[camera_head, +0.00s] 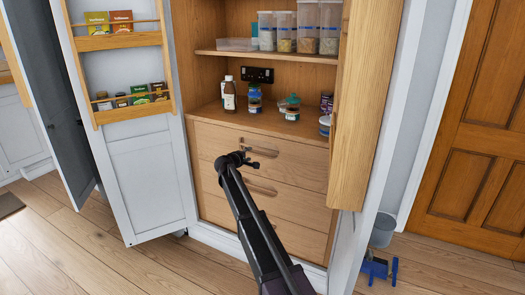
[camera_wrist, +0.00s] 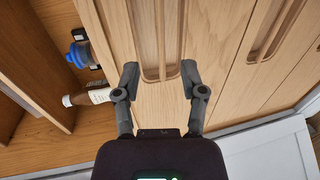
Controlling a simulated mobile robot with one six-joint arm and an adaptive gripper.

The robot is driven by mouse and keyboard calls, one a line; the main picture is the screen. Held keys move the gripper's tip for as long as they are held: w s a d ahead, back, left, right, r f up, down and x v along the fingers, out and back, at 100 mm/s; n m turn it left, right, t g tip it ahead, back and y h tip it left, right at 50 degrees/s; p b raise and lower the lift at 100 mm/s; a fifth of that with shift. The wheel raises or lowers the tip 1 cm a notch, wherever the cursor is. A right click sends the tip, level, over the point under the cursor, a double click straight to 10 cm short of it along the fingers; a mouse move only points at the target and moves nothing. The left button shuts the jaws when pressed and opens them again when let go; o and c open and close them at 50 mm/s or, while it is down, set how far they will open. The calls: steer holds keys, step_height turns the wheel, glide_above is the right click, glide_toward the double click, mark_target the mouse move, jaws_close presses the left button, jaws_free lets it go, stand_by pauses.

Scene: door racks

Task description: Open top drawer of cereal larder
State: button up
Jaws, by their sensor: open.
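The cereal larder (camera_head: 217,100) stands with its doors open, and a stack of wooden drawers fills its lower part. The top drawer (camera_head: 216,136) is shut, with a recessed slot handle (camera_head: 262,148) in its front. In the wrist view the top drawer's front (camera_wrist: 122,30) fills the middle, and the slot handle (camera_wrist: 155,35) runs down from the top edge. My gripper (camera_head: 250,156) is in front of the top drawer near the handle. In the wrist view my gripper (camera_wrist: 160,75) is open and empty, its fingers either side of the slot's lower end.
Bottles and jars (camera_head: 254,98) stand on the counter above the drawers. The left door (camera_head: 148,175) carries spice racks, and the right door (camera_head: 367,90) stands open close to the drawers' right side. Wooden floor (camera_head: 90,255) is clear in front.

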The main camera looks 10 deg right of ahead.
mark_target(261, 149)
steer(key=b+x, duration=0.2)
steer(key=x, duration=1)
steer(key=shift+w+d+b, duration=0.15)
steer(key=shift+w+b, duration=0.1)
steer(key=shift+b, duration=0.05)
